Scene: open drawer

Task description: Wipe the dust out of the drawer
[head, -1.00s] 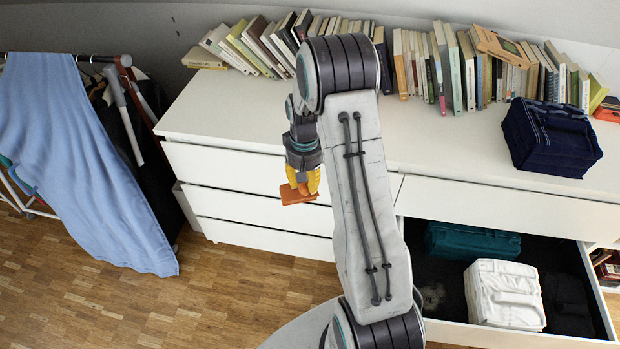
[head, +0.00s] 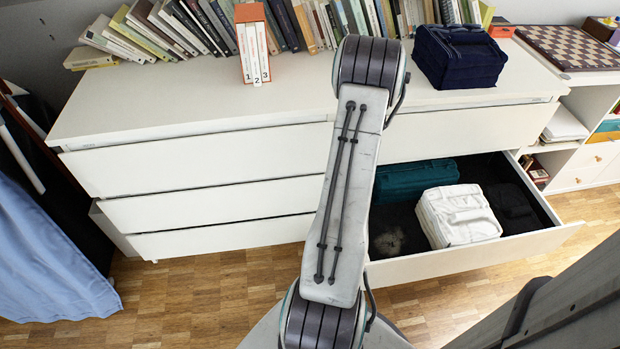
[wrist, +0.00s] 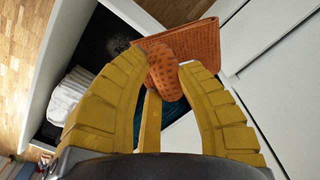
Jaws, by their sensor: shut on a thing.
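The open drawer (head: 470,261) is at the lower right of the white dresser in the head view. A grey dust patch (head: 388,243) lies on its dark floor at the front left, and shows in the wrist view (wrist: 117,46). A teal bag (head: 412,182), a white bag (head: 458,216) and a dark bag (head: 512,205) also lie in the drawer. My gripper (wrist: 165,75) shows in the wrist view, its yellow fingers shut on an orange wiping tool (wrist: 190,47). The tool appears apart from the drawer. The gripper is hidden behind my arm in the head view.
A navy bag (head: 458,55), a row of books and an orange file box (head: 252,45) stand on the dresser top (head: 200,95). A blue cloth (head: 45,245) hangs at the left. A shelf with a chessboard (head: 570,46) stands at the right.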

